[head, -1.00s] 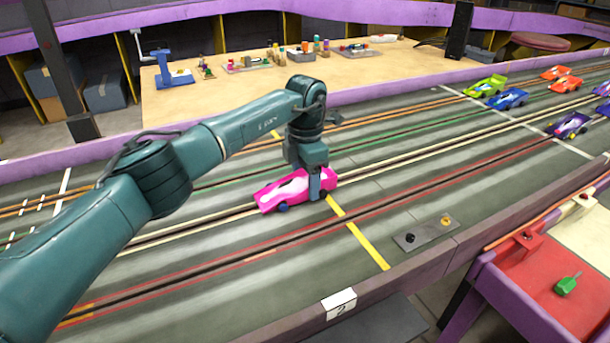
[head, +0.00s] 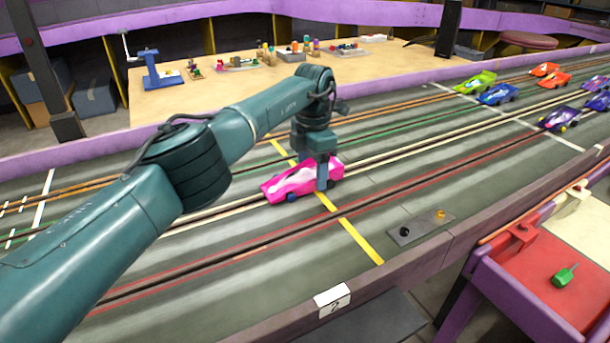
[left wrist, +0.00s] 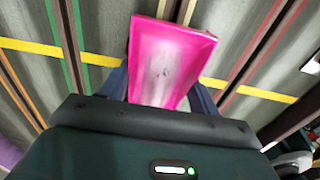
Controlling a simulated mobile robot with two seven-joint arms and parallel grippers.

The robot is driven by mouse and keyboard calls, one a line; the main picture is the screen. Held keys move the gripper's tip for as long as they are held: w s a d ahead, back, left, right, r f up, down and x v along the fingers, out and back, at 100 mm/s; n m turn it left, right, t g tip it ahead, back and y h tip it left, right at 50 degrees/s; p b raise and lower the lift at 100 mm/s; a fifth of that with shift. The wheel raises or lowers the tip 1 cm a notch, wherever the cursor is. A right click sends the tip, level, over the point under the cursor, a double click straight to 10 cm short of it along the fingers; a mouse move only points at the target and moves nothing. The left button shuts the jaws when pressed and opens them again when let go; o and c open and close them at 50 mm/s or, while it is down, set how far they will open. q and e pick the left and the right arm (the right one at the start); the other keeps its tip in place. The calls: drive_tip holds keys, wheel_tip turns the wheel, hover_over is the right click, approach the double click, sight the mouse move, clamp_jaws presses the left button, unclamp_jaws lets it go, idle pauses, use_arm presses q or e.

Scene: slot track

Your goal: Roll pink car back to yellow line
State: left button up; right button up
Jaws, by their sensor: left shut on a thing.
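The pink car (head: 290,184) with a white patch sits on the track, on the lane with the cream lines. The yellow line (head: 360,240) runs across the lanes and passes beneath the car, right of its middle in the head view. My left gripper (head: 322,184) reaches down from above and is shut on the car near its right end. In the left wrist view the car (left wrist: 165,65) lies between the two fingers, and the yellow line (left wrist: 255,90) shows on both sides of it. The line's part under the car is hidden. My right gripper is not in view.
Several other cars stand farther right, including a green car (head: 475,83) and a blue car (head: 497,94), near a white line. A small panel with two knobs (head: 420,228) lies at the track's near edge. A red-topped purple table (head: 540,275) stands at the lower right.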

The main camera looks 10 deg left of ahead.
use_arm(q)
drive_tip(key=shift+w+d, duration=0.15)
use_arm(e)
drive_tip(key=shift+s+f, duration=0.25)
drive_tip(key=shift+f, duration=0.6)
use_arm(q)
drive_tip(key=o, duration=1.2)
drive_tip(key=shift+r, duration=0.7)
wheel_tip(320, 180, up, 2)
drive_tip(key=shift+r+p, duration=0.1)
drive_tip(key=shift+p, duration=0.3)
drive_tip(key=shift+r+p, duration=3.5)
drive_tip(key=shift+r, duration=1.3)
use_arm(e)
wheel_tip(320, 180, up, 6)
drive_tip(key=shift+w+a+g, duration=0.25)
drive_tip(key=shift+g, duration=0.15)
